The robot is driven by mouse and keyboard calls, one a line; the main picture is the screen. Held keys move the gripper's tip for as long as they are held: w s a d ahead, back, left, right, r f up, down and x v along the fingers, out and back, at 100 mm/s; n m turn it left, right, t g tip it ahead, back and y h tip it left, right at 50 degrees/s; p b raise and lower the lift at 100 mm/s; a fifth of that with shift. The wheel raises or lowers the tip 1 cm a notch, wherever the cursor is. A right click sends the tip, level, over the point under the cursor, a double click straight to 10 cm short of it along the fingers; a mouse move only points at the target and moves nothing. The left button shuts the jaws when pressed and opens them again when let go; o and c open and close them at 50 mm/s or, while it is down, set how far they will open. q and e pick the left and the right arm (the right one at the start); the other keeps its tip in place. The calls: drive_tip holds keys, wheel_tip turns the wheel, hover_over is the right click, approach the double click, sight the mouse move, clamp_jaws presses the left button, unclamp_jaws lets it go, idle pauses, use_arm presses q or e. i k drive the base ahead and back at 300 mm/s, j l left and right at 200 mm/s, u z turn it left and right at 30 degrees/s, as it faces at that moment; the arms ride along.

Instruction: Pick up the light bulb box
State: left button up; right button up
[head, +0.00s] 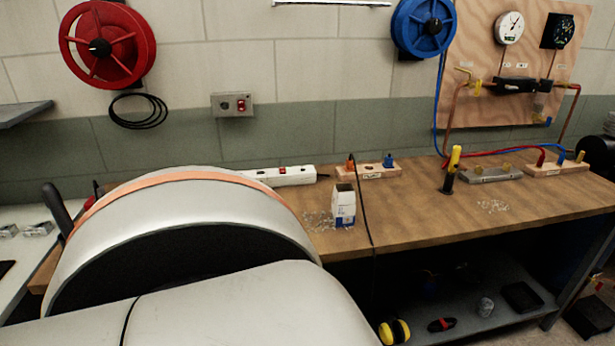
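A small upright box (344,210), white with a blue lower part and a dark top, stands near the front edge of the wooden workbench (420,215). I take it to be the light bulb box, though its print is too small to read. A dark cable hangs just to its right, over the bench edge. Neither of my grippers shows in the head view, so their state and their distance from the box cannot be seen.
A large silver curved shell (200,205) with a copper band stands left of the box. A pale rounded surface fills the lower foreground. Small clear scraps (318,221) lie beside the box. A power strip (282,176) and a yellow-handled tool (452,170) are on the bench.

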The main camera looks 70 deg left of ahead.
sight(343, 206)
drive_tip(key=u, duration=1.95)
drive_tip(key=i+l+u, duration=0.15)
drive_tip(key=l, duration=0.35)
drive_tip(key=i+l+u, duration=0.2)
drive_tip(key=l, duration=0.35)
drive_tip(key=l+u, duration=0.15)
drive_tip(key=l, duration=0.35)
